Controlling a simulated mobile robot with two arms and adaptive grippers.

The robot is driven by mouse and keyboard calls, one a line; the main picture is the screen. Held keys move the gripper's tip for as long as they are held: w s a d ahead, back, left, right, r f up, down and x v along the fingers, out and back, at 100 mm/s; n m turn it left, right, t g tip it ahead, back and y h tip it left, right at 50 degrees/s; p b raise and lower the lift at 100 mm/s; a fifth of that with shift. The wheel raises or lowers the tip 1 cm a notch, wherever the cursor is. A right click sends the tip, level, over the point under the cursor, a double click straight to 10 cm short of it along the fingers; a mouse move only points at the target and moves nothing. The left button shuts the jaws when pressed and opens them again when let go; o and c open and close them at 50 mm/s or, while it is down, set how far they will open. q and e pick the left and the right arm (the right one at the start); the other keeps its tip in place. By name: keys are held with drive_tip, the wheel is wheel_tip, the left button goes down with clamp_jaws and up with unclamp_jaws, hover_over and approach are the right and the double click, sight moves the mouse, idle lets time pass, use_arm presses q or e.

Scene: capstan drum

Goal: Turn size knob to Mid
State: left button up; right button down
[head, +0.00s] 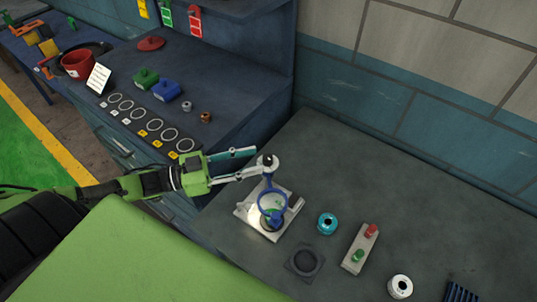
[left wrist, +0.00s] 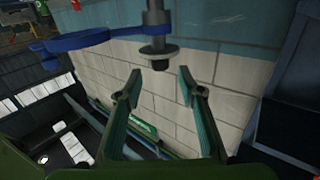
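A stand with a blue ring (head: 272,203) and a white base plate (head: 249,220) is on the grey bench. A round dark-and-light knob-like top (head: 268,161) caps its post. My left gripper (head: 254,163) is open, its fingertips close beside that top. In the left wrist view the fingers (left wrist: 158,88) are apart with nothing between them, and a post end with a dark disc (left wrist: 159,52) and a blue arm (left wrist: 80,42) show beyond the tips. No size markings are readable, so I cannot tell for certain which part is the size knob. My right gripper is not in view.
A teal round part (head: 327,223), a dark square pad (head: 305,262), a red-and-green button box (head: 359,249) and a white round part (head: 400,286) are on the bench. A blue bench (head: 225,105) with several small parts is at the left. The bench's back right is clear.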

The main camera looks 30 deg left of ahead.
sight(267, 157)
use_arm(q)
drive_tip(key=shift+p+x, duration=0.6)
drive_tip(key=shift+x, duration=2.1)
drive_tip(key=shift+a, duration=0.1)
clamp_jaws()
